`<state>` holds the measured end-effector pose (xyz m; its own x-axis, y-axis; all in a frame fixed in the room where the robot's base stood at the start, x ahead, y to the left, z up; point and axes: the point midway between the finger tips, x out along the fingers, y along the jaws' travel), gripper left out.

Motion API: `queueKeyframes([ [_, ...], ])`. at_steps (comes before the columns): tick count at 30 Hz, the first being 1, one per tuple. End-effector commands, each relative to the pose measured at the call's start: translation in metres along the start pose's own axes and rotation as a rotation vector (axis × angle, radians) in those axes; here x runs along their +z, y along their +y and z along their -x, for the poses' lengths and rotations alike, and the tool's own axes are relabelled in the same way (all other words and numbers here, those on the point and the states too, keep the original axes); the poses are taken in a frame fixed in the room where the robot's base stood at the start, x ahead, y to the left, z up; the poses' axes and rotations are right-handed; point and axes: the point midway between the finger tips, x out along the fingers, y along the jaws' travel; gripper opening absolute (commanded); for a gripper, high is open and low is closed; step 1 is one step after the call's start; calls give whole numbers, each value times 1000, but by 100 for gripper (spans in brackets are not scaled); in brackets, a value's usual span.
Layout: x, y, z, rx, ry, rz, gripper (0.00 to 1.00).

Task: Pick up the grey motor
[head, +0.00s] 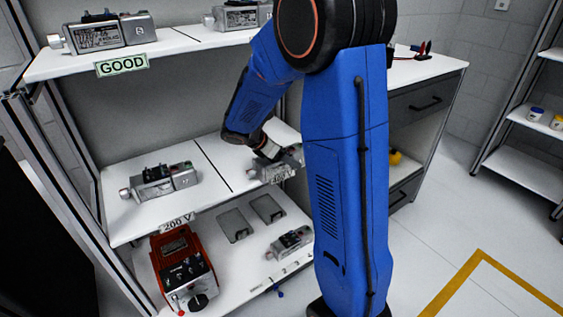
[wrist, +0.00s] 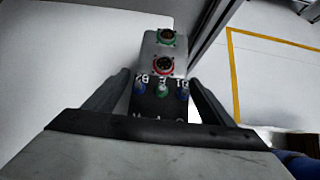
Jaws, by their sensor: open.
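A grey motor (head: 291,158) lies on the right half of the middle shelf (head: 219,172), behind the 400 V label. My gripper (head: 266,151) is down at this motor and partly hides it. In the wrist view the same grey motor (wrist: 152,48) shows its green and red round connectors and a black terminal block with blue and green terminals. My gripper (wrist: 158,82) is open there, with one finger on each side of the terminal block. Whether the fingers touch it I cannot tell.
Another grey motor (head: 160,182) lies on the middle shelf's left half. More sit on the top shelf (head: 185,42), over the GOOD label, and on the lower shelf (head: 290,243). A red device (head: 181,268) stands at lower left. A drawer cabinet (head: 425,95) stands right.

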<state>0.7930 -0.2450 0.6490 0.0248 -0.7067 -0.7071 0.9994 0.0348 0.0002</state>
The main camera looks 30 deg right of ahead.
Motion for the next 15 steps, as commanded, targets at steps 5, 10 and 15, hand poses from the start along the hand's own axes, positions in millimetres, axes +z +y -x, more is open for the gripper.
queueKeyframes([
  [5, 0, 0, -11, 0, 0, 1, 77],
  [10, 0, 0, -11, 1, 0, 1, 72],
  [15, 0, 0, -11, 1, 0, 1, 31],
])
